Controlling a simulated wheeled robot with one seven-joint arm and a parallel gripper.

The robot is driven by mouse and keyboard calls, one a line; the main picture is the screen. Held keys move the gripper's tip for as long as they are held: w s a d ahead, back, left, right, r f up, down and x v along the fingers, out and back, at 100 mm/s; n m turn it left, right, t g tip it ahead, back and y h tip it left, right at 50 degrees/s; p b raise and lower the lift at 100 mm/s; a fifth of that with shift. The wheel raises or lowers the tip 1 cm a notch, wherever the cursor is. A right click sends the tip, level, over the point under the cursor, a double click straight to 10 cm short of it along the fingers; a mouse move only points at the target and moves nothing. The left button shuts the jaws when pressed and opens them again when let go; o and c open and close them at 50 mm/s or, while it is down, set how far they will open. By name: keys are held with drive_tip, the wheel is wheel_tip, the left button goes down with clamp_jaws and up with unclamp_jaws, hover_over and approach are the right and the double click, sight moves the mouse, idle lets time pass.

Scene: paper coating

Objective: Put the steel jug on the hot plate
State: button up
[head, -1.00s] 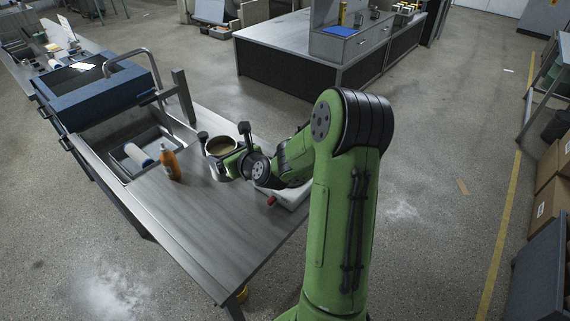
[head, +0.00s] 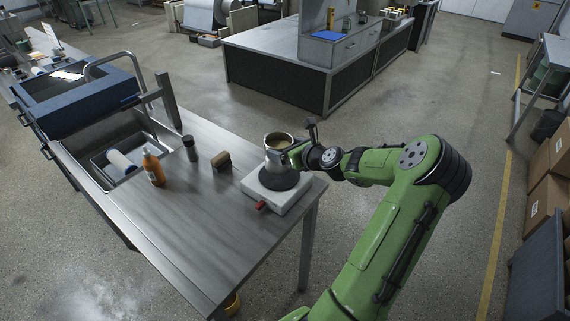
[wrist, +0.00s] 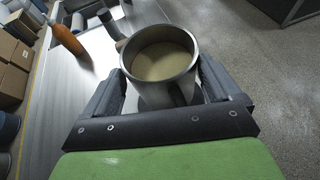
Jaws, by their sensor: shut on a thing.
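The steel jug (head: 269,158) is upright with tan liquid inside. It shows over the back part of the hot plate's black disc in the head view; I cannot tell whether it touches the disc. The hot plate (head: 262,201) is a white box with a round black disc and a red knob, near the bench's right end. My gripper (head: 288,153) comes from the right and is shut on the jug. In the wrist view the jug (wrist: 151,93) sits between the two dark fingers of the gripper (wrist: 162,82), and its base is hidden.
An orange bottle (head: 153,170), a dark cylinder (head: 190,148) and a brown block (head: 221,162) stand left of the hot plate. A sink (head: 112,143) lies further left. The bench front (head: 195,240) is clear. Its right edge is close to the hot plate.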

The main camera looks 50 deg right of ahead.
sight(286, 172)
drive_tip(key=shift+a+f+b, duration=0.1)
drive_tip(key=shift+f+b, duration=0.25)
drive_tip(key=shift+f, duration=1.4)
drive_tip(key=shift+f, duration=0.1)
drive_tip(key=o, duration=1.3)
drive_tip(key=p+v, duration=0.1)
drive_tip(key=v, duration=1.1)
drive_tip(key=w+a+n+g+y, duration=0.2)
drive_tip(key=a+n+g, duration=0.2)
drive_tip(key=a+n, duration=0.55)
drive_tip(key=w+a+n+g+y, duration=0.2)
drive_tip(key=w+a+n+g, duration=0.1)
drive_tip(key=a+n, duration=0.6)
drive_tip(key=s+a+r+n, duration=0.3)
drive_tip(key=s+a+n, duration=0.2)
drive_tip(key=n, duration=0.1)
drive_tip(key=s+a+r+n+h, duration=0.1)
drive_tip(key=s+a+r+n, duration=0.3)
drive_tip(key=s+a+n, duration=0.1)
drive_tip(key=s+a+r+n, duration=0.3)
drive_tip(key=s+a+n, duration=0.3)
drive_tip(key=n, duration=0.2)
drive_tip(key=shift+s+r+n+g+h, duration=0.15)
drive_tip(key=shift+r+n+g+h, duration=0.15)
drive_tip(key=shift+r+g, duration=0.1)
